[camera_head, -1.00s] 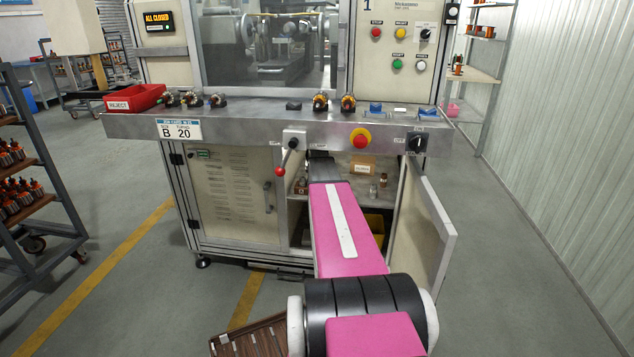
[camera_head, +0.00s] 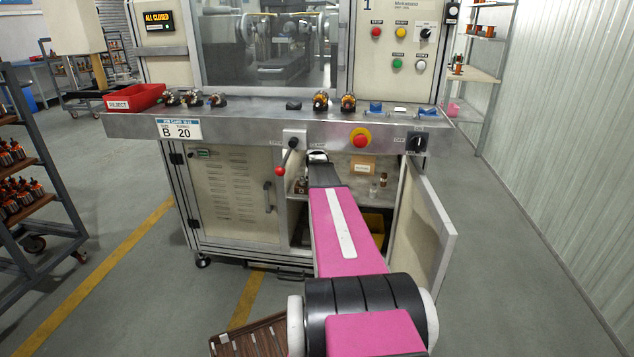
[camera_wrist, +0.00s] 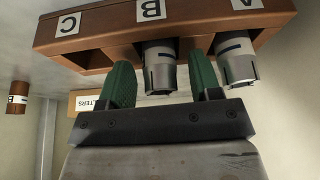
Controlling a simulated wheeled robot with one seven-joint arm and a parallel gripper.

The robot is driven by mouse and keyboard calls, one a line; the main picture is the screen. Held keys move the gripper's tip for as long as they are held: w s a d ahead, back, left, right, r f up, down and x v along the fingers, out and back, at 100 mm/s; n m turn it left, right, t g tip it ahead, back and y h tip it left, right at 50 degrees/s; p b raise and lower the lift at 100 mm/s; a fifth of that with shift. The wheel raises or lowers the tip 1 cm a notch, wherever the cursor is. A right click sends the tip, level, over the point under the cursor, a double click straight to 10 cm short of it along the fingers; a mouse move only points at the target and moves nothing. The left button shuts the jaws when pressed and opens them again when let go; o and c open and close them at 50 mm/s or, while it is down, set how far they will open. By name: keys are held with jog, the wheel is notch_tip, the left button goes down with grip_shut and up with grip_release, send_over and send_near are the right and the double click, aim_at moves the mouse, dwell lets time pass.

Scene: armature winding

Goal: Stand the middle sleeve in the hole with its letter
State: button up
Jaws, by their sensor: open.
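In the wrist view a brown wooden block (camera_wrist: 110,37) carries the letters C, B and A from left to right. One metal sleeve (camera_wrist: 159,76) with a white marked band is at the B position, and another sleeve (camera_wrist: 236,70) is at A. The opening at C (camera_wrist: 88,59) looks empty. My gripper (camera_wrist: 161,68) is open, with one green finger on each side of the sleeve at B. I cannot tell whether the fingers touch it. The sleeve letters are not readable. In the head view my arm hides the gripper and block.
My arm reaches into an open cabinet under the workbench (camera_head: 235,128). The cabinet door (camera_head: 425,225) stands open at the right. A cardboard box (camera_head: 362,166) is on the shelf and its label shows in the wrist view (camera_wrist: 86,103). A brown cylinder with a white band (camera_wrist: 18,98) stands apart.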

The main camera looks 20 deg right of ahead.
jog(key=shift+r, duration=0.1)
jog(key=shift+s+r, duration=0.1)
jog(key=shift+r, duration=0.15)
jog(key=v, duration=0.3)
jog(key=shift+s+a+f, duration=0.1)
jog(key=shift+s+a, duration=0.1)
jog(key=shift+s, duration=0.1)
jog(key=s+a+f+n+g+y, duration=0.1)
jog(key=s+a+f+n+g, duration=0.1)
jog(key=s+a, duration=1.4)
jog(key=s+a+f+n+g+y, duration=0.1)
jog(key=s+a+n, duration=0.3)
jog(key=s+a, duration=1.3)
jog(key=shift+s+a+f+g, duration=0.25)
jog(key=shift+a+f+g, duration=0.25)
jog(key=shift+a+f, duration=0.3)
